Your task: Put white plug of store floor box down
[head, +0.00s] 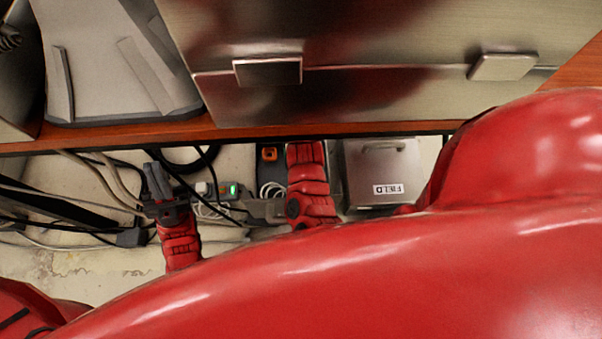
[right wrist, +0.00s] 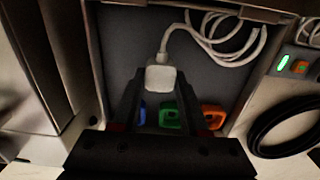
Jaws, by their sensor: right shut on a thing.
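My right gripper (right wrist: 158,105) is shut on the white plug (right wrist: 161,77), with a dark finger on each side. A white cable runs up from the plug. The plug is over the dark grey inside of an open floor box (right wrist: 125,40); I cannot tell whether it touches it. Blue, green (right wrist: 170,115) and orange (right wrist: 213,116) sockets show just below the plug. In the head view the dark box (head: 267,178) is partly covered by my red right arm, which hides the plug and right gripper. My left gripper (head: 158,182) hangs over cables at the left; its opening is unclear.
A metal lid labelled FIELD (head: 362,185) is right of the box. A power strip with a lit green switch (head: 233,189) lies left of it. Loose cables (head: 100,200) cover the left floor. A wooden edge (head: 240,132) and metal cabinet (head: 380,90) are above.

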